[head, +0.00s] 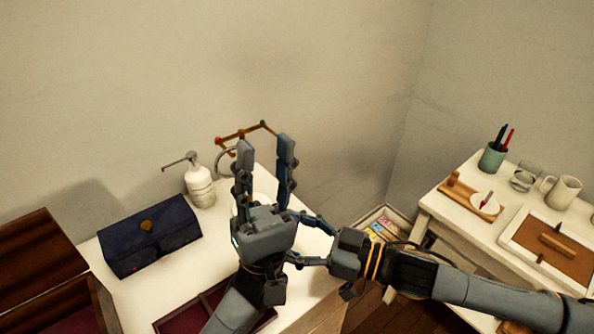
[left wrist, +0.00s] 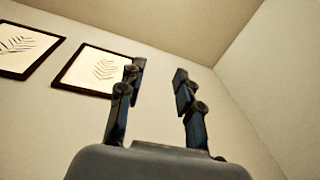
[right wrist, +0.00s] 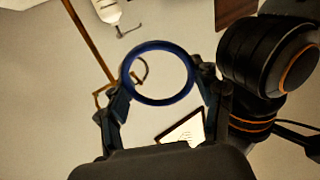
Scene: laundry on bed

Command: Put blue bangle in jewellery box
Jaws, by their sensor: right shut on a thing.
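My right gripper (head: 294,238) comes in from the right, its fingers pointing left, partly behind my left gripper. In the right wrist view it is shut on the blue bangle (right wrist: 150,101), a dark blue ring held up between the fingertips. The bangle is hidden in the head view. My left gripper (head: 265,150) points up with its fingers apart and empty, also in the left wrist view (left wrist: 158,85). An open wooden box (head: 40,240) with dark red lining stands at the left edge. A red-lined compartment tray (head: 190,318) lies at the bottom centre, partly behind my left arm.
On the white table (head: 200,258) are a dark blue case (head: 150,240) with a gold clasp and a white pump bottle (head: 199,186). A thin stand (head: 243,133) with coloured ends rises behind my left gripper. Another table (head: 470,228) at right holds a cup, jug and boards.

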